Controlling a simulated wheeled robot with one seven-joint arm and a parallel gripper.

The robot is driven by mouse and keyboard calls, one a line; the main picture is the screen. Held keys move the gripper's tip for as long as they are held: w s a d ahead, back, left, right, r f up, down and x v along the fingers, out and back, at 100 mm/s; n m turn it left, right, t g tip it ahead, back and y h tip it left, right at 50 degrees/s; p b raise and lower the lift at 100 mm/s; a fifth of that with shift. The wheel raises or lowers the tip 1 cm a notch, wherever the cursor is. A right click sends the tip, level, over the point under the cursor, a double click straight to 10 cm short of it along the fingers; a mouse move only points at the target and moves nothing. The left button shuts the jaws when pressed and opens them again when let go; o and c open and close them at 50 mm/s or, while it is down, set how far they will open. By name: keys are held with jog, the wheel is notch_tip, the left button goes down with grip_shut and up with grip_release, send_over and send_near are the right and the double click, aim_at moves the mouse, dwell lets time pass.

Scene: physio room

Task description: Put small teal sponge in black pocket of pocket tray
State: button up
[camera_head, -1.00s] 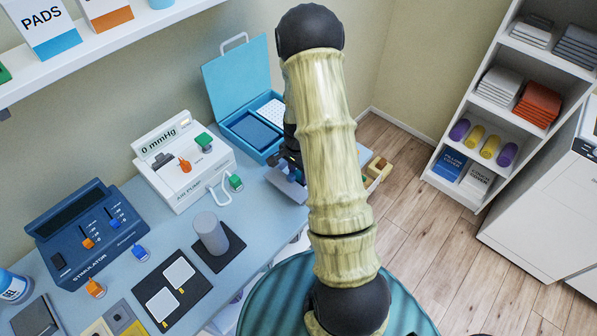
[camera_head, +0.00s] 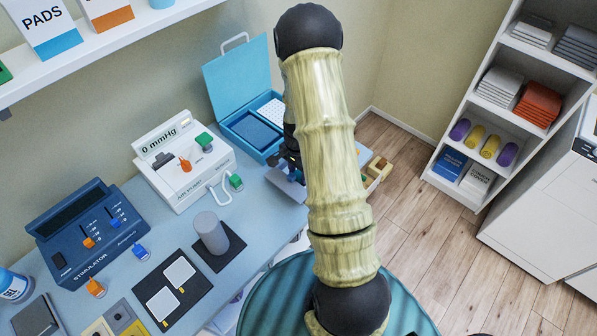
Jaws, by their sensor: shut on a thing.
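My gripper (camera_head: 289,160) is mostly hidden behind my own arm, at the right end of the blue table. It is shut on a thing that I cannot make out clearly. A small blue patch (camera_head: 297,177) shows just under the fingers; I cannot tell whether it is the teal sponge. A pale flat piece (camera_head: 284,186) lies below the gripper, partly covered by my arm. A tray with grey and yellow parts (camera_head: 122,318) is cut off at the bottom edge. I cannot identify the pocket tray or its black pocket for certain.
An open teal case (camera_head: 238,82) stands behind the gripper. The air pump (camera_head: 187,190), the stimulator (camera_head: 83,236) and a grey cylinder (camera_head: 211,232) on a dark mat stand to the left. A wooden box (camera_head: 377,170) is right of my arm. Shelves (camera_head: 505,100) stand far right.

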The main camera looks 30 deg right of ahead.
jog(key=shift+f, duration=0.25)
dwell(0.5)
jog(key=o, duration=0.8)
jog(key=shift+o, duration=0.8)
jog(key=shift+w, duration=0.1)
jog(key=o, duration=0.4)
jog(key=shift+a, duration=0.1)
jog(key=shift+o, duration=0.4)
